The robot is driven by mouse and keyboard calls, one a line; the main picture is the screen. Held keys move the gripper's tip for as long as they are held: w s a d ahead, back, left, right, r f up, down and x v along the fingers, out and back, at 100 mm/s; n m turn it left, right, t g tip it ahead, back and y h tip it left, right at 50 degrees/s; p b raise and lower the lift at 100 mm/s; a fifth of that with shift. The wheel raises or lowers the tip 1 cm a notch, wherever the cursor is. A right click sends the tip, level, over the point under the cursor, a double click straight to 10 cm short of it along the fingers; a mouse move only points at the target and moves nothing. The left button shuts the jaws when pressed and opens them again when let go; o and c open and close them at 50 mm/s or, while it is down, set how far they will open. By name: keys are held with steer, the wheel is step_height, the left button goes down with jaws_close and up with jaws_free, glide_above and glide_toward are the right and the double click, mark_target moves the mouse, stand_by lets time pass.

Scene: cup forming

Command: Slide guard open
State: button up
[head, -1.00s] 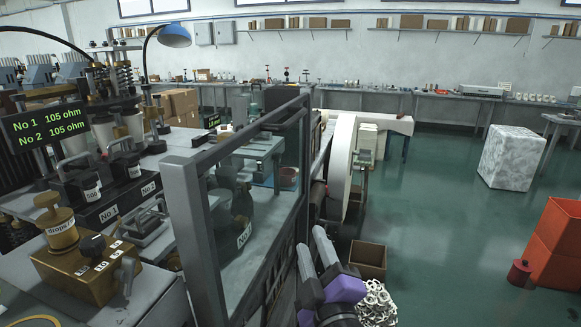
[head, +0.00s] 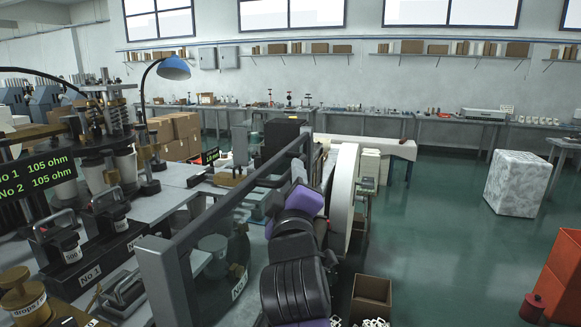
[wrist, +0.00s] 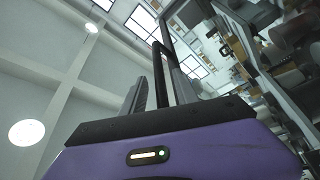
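The guard (head: 166,268) is a grey metal frame with a clear pane, standing upright along the side of the machine bench in the head view. Its top rail slopes up and away to the right. In the head view my purple and black gripper (head: 305,198) is raised beside the guard's far part, and its fingertips are hidden. In the wrist view my gripper (wrist: 157,78) has its two grey fingers apart. A dark bar (wrist: 159,72), which looks like a handle, shows between or just beyond them. I cannot tell whether they touch it.
A large pale wheel (head: 341,200) stands just right of my gripper. A cardboard box (head: 371,298) and white rings (head: 372,322) are on the floor below. An orange crate (head: 558,275) and a wrapped block (head: 516,183) stand right. The green floor between is clear.

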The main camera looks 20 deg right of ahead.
steer(key=shift+x, duration=1.05)
jaws_close()
steer(key=shift+f, duration=0.1)
stand_by(0.6)
